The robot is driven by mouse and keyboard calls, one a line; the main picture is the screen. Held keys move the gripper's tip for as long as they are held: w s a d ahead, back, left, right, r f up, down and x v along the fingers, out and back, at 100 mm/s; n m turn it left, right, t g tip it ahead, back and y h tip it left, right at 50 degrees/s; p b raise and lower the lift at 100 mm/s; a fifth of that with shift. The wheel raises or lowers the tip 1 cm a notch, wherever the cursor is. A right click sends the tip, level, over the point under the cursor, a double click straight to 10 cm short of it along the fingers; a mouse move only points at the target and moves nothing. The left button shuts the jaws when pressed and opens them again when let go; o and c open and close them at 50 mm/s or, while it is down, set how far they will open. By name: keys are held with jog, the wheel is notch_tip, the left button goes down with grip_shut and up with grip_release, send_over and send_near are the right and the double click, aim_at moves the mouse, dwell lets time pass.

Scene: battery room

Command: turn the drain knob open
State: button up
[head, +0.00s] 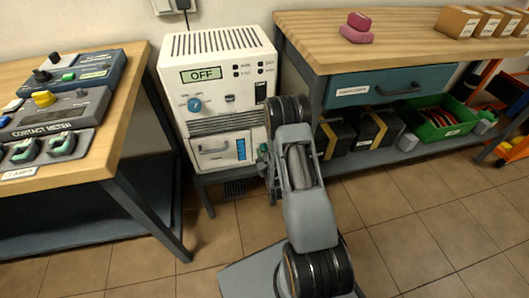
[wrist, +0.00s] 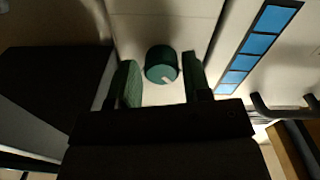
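My gripper (wrist: 161,84) is open, with one green-padded finger on each side of the knob. Gaps show between the knob and both fingers; how deep it sits between them I cannot tell. In the head view my arm reaches the lower right of a white dehumidifier-like unit (head: 218,70), whose display (head: 200,74) reads OFF. The knob cannot be made out clearly there.
A blue level strip (wrist: 258,48) runs beside the knob, and also shows on the unit's front (head: 241,149). A blue dial (head: 194,105) and a drawer (head: 212,148) are on the unit. A left bench (head: 120,130) holds meters; a right workbench (head: 400,50) stands close to my arm.

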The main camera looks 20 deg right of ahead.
jog(key=shift+a, duration=0.1)
jog(key=c, duration=0.6)
jog(key=shift+m+b, duration=0.3)
jog(key=m+b, duration=0.2)
jog(key=m, duration=0.2)
jog(key=shift+f, duration=0.1)
jog(key=m+b, duration=0.3)
jog(key=m, duration=0.1)
jog(key=shift+m, duration=0.3)
jog(key=m+b, duration=0.2)
jog(key=m, duration=0.2)
jog(key=shift+b, duration=0.3)
jog(key=shift+r+m+b, duration=0.2)
jog(key=shift+m+b, duration=0.5)
jog(key=shift+m, duration=1.8)
